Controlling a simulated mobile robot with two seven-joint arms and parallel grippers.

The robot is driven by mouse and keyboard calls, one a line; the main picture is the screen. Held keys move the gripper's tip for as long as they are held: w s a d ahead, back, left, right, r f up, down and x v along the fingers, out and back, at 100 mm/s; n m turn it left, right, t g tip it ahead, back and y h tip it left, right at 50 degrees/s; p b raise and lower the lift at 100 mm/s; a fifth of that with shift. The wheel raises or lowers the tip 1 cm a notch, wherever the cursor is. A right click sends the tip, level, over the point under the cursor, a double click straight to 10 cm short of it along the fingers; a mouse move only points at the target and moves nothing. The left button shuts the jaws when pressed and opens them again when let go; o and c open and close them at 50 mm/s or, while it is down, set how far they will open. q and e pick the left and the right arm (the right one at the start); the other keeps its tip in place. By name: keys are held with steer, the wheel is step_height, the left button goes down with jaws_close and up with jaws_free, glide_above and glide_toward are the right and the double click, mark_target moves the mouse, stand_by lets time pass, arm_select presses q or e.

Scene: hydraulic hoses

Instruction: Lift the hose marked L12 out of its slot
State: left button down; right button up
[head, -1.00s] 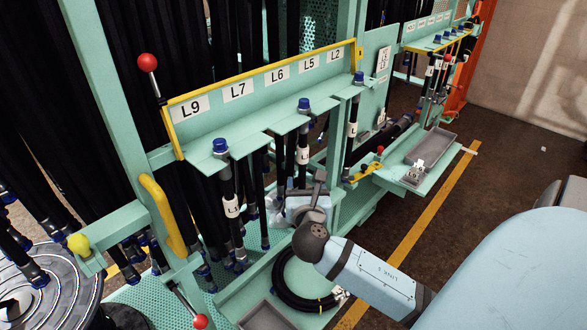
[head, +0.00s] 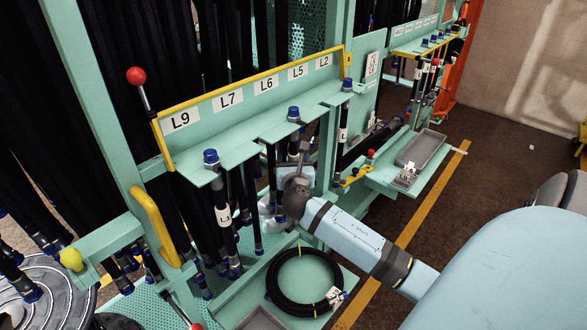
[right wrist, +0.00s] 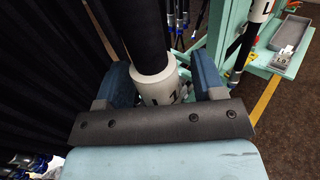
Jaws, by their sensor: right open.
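Three black hoses with blue caps hang from the slotted green rack. One is the left hose (head: 223,190), under the L9 sign. Another is the middle hose (head: 293,127), and the third is the right hose (head: 345,110). Each has a white label; no number reads fully. My right gripper (head: 291,170) is at the middle hose, below the rack shelf. In the right wrist view, the open right gripper (right wrist: 163,82) has its fingers on either side of a black hose (right wrist: 143,35) with a white label band (right wrist: 160,85), its text partly hidden. My left gripper is out of view.
A coiled hose (head: 304,282) lies on the lower green shelf. A grey tray (head: 420,148) stands on a side shelf at right. A red-knobbed lever (head: 136,75) and yellow handle (head: 155,225) are at left. Dense black hoses hang behind.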

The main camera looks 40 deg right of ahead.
steer(key=shift+w+d, duration=0.3)
steer(key=shift+c, duration=0.4)
steer(key=c, duration=1.1)
steer(key=shift+r, duration=0.15)
steer(key=shift+r, duration=0.2)
steer(key=s+d+b, duration=0.1)
steer(key=s, duration=1.7)
steer(key=shift+d+b, duration=0.25)
steer(key=shift+b, duration=0.15)
